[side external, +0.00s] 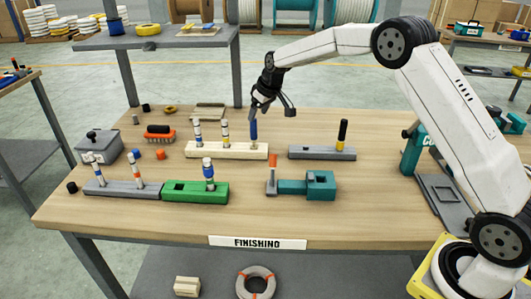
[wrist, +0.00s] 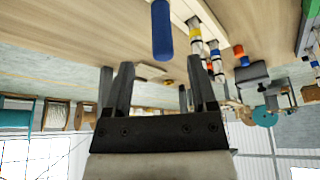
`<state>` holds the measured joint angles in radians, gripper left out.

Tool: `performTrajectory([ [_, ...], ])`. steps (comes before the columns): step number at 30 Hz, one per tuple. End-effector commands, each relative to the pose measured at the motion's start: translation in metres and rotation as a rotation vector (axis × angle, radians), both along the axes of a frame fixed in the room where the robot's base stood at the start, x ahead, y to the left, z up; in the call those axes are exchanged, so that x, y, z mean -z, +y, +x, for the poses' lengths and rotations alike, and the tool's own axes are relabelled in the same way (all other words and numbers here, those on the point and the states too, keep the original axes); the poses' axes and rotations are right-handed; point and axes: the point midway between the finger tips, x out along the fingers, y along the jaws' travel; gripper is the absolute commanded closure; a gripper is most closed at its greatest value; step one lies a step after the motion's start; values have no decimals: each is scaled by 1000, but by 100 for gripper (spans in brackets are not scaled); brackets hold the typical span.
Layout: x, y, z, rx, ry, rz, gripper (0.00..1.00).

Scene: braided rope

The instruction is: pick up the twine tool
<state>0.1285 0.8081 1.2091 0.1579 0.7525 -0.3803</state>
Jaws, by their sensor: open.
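No tool carries a readable twine label, so I cannot tell which one is the twine tool. A tool with a dark blue handle (side external: 253,130) stands upright at the right end of the cream rack (side external: 226,150). My gripper (side external: 273,107) is open and empty, close above and beside that handle. In the wrist view the blue handle (wrist: 162,32) shows past the spread fingers (wrist: 157,80), apart from them. Other tools stand upright: one with a black and yellow handle (side external: 342,133), one with an orange handle (side external: 271,172), and several with white, blue and yellow bands (side external: 197,132).
A grey block (side external: 305,153), teal block (side external: 320,186), green block (side external: 180,192) and long grey block (side external: 110,188) hold tools or slots. A lidded grey box (side external: 99,145) and a brush (side external: 160,134) sit left. The table's front (side external: 340,225) is clear.

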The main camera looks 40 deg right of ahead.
Motion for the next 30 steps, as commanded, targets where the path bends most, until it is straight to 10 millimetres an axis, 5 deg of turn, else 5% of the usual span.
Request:
performTrajectory([
  [11,9,1,3,0,0,0,27],
  [30,54,6,21,0,-2,1,27],
])
